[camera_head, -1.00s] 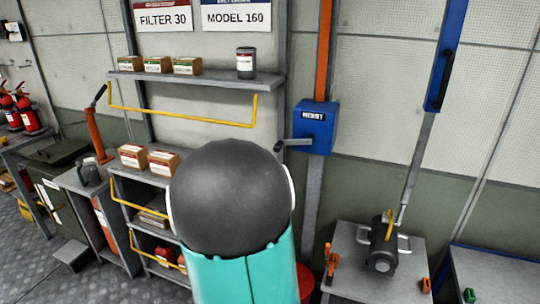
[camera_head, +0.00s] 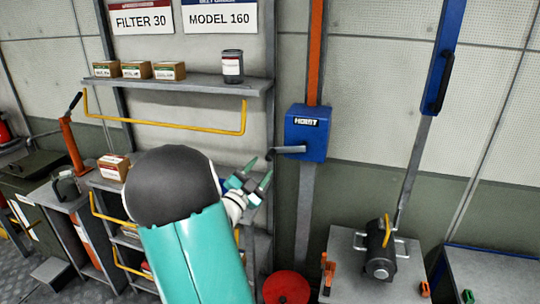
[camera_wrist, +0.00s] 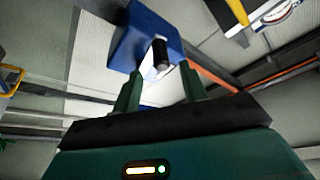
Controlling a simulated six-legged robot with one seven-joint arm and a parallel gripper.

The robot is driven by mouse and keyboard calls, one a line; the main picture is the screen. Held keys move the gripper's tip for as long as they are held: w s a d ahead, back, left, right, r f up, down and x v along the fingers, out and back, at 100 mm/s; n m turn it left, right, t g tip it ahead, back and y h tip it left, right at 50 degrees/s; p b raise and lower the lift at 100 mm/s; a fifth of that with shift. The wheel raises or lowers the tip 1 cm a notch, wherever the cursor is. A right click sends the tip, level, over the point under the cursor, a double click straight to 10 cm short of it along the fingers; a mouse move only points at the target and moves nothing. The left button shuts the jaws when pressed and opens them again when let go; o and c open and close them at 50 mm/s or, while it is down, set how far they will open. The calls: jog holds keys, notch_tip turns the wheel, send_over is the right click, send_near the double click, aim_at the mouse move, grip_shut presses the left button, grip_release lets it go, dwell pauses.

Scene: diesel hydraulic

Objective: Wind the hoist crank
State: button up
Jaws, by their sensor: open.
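The hoist box (camera_head: 307,133) is blue, labelled HOIST, and fixed to a grey post below an orange upright. Its crank (camera_head: 290,150) is a grey arm reaching left from the box, with a dark grip at its end. My gripper (camera_head: 258,173) is open and empty, just left of and slightly below the crank's grip. In the wrist view the blue box (camera_wrist: 140,40) is ahead, and the dark crank grip (camera_wrist: 161,54) shows beyond and between my two green fingers (camera_wrist: 160,88). No contact with the crank shows.
A shelf (camera_head: 180,86) with boxes and a can (camera_head: 232,66) is at left, with a yellow rail (camera_head: 165,124) below it. A grey table with a dark cylinder (camera_head: 380,250) stands at right. A red round object (camera_head: 286,288) is on the floor below the hoist.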

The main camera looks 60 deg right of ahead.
aim_at(266, 160)
jog(key=x, duration=0.7)
jog(key=shift+w, duration=0.1)
jog(key=shift+c, duration=0.2)
jog(key=shift+r, duration=0.1)
grip_shut()
